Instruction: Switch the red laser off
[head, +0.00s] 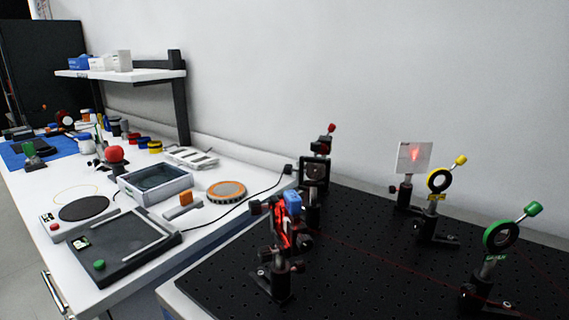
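I cannot pick out the red laser itself for sure. A thin red beam (385,252) runs low over the black breadboard (350,290). At the beam's left end, a post mount with a blue cap (293,200) glows red on its face (283,226). A white card (413,157) on a post shows a bright red spot, so red light is on. No laser switch can be made out. Neither of my grippers shows in the head view.
On the breadboard stand a red-knobbed mount (315,168), a yellow ring mount (439,181) and a green ring mount (501,237). The white bench (215,178) at left holds a grey device (125,245), a grey tray (155,184) and an orange-rimmed disc (227,193).

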